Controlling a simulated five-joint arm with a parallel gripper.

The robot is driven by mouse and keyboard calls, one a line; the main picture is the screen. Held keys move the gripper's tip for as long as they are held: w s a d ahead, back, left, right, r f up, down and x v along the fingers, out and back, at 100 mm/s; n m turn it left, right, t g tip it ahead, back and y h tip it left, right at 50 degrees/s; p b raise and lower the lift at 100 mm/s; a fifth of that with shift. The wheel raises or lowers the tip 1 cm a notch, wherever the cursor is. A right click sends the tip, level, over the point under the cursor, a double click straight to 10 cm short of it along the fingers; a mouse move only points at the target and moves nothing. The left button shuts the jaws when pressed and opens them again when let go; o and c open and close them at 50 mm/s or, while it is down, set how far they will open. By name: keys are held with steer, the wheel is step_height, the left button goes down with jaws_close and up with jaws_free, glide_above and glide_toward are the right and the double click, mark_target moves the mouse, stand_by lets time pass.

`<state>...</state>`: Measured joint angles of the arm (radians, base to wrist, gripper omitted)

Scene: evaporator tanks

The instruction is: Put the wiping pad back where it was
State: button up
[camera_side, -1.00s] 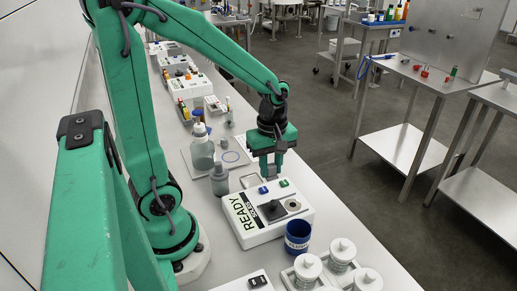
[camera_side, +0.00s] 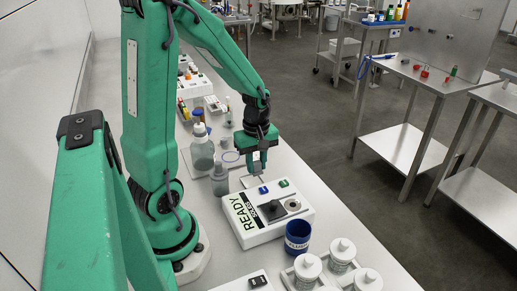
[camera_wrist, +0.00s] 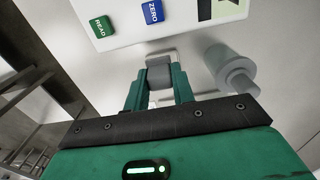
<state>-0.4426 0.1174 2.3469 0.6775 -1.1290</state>
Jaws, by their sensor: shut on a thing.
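My gripper (camera_side: 257,169) is over the bench behind the white READY instrument (camera_side: 240,235), beside the small grey bottle (camera_side: 219,181). In the wrist view my gripper (camera_wrist: 159,82) is shut on a small grey block, which looks like the wiping pad (camera_wrist: 160,74). The pad (camera_side: 256,169) is small and partly hidden by the fingers in the side view. A pale flat outline (camera_side: 248,182) lies on the bench below the gripper. The height of the pad above the bench is hard to tell.
A larger clear bottle (camera_side: 202,152) stands on a white mat behind the small one. The instrument has blue ZERO (camera_wrist: 152,12) and green READ (camera_wrist: 101,26) buttons. A blue cup (camera_side: 298,237) and several white-lidded jars (camera_side: 307,268) stand in front. The bench's right edge is close.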

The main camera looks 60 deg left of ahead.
mark_target(252, 181)
steer(key=a+f, duration=0.2)
steer(key=a, duration=0.1)
steer(key=shift+a, duration=0.25)
steer(key=shift+f, duration=0.15)
steer(key=shift+f, duration=1.9)
steer(key=shift+f, duration=0.15)
steer(key=o, duration=1)
steer(key=shift+c, duration=0.2)
step_height(252, 181, up, 12)
steer(key=shift+d+r, duration=0.1)
steer(key=shift+r, duration=0.1)
